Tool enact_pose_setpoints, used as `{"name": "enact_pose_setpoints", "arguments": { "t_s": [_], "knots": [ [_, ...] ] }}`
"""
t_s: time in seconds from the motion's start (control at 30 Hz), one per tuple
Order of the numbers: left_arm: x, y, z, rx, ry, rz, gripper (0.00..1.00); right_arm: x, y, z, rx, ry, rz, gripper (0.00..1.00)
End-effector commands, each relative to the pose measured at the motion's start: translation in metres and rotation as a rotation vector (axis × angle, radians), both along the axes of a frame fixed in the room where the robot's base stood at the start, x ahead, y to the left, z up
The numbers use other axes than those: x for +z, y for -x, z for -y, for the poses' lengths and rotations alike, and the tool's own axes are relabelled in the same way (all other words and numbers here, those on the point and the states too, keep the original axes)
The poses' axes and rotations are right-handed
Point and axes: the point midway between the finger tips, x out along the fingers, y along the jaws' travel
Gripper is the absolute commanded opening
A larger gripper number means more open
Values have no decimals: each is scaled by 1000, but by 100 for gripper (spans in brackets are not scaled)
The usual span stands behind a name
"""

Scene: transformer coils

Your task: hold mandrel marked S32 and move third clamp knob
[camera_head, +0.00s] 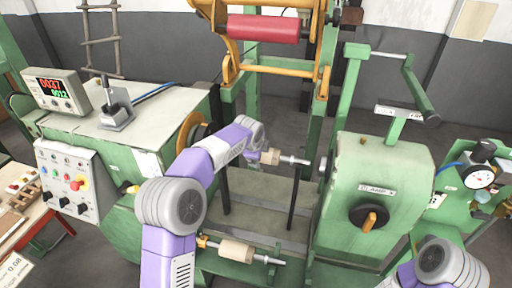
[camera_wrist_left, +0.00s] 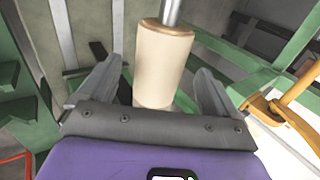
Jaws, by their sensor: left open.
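A pale wooden mandrel (camera_head: 270,157) with a metal shaft lies level near the middle of the head view. In the left wrist view this mandrel (camera_wrist_left: 163,58) stands between the spread fingers of my left gripper (camera_wrist_left: 155,88). The gripper is open around it, and I cannot tell whether either finger touches. A second wooden mandrel (camera_head: 237,250) lies lower, at the front of the machine. I cannot read S32 on either. A black clamp knob (camera_head: 370,217) with an orange handle is on the green housing marked CLAMP (camera_head: 376,190). My right gripper is out of view; only its arm shows at lower right.
A red roller (camera_head: 263,28) in an orange frame hangs above. A control box (camera_head: 68,180) and a bench with a red display (camera_head: 52,90) stand at left. A dial gauge (camera_head: 481,177) is at right. Dark upright posts (camera_head: 294,200) stand by the mandrels.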

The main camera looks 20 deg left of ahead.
Motion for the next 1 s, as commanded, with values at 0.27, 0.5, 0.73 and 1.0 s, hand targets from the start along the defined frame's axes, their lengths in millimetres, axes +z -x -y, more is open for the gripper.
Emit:
{"name": "enact_pose_setpoints", "arguments": {
  "t_s": [0.27,0.5,0.73,1.0],
  "knots": [
    [-27,-18,-1,1,-1,-1,92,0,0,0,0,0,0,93],
    [-30,-20,0,1,-1,0,92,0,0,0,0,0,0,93],
    [-30,-20,0,1,-1,0,76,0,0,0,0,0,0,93],
    [-30,-20,0,0,0,0,34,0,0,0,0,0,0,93]
  ]
}}
